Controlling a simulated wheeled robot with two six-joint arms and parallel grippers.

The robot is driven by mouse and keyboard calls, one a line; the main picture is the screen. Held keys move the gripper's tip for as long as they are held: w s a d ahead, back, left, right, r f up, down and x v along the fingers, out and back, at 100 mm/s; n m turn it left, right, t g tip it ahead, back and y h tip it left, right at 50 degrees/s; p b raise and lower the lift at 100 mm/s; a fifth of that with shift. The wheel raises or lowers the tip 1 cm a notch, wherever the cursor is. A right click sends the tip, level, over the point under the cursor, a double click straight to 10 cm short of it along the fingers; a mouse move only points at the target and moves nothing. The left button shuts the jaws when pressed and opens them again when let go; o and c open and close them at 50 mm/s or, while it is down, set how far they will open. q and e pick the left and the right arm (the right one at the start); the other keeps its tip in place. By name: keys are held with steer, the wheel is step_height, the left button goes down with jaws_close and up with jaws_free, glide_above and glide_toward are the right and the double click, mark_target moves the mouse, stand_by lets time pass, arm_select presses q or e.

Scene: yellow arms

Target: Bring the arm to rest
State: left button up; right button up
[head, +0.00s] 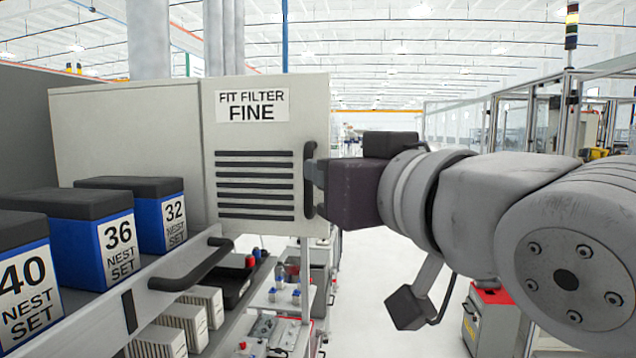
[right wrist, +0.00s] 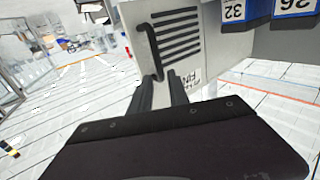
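My right arm comes in from the right in the head view. Its dark gripper (head: 316,173) is at the black upright handle (head: 309,190) of a pale grey panel labelled FIT FILTER FINE (head: 265,140). In the right wrist view the two fingers (right wrist: 163,92) stand apart with a gap between them. The handle (right wrist: 152,48) shows just beyond the fingertips, with its near end close to the gap; contact cannot be told. My left gripper is not in view.
Blue boxes marked 40 (head: 25,280), 36 (head: 95,240) and 32 (head: 150,215) stand on a shelf at left, with a rail handle (head: 195,265) in front. A lower bench (head: 275,335) holds small parts. A red-topped cart (head: 492,310) stands at lower right. Open floor lies between.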

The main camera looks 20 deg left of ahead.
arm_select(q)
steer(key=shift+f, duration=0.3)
arm_select(e)
steer(key=shift+v, duration=0.9)
steer(key=shift+a, duration=0.1)
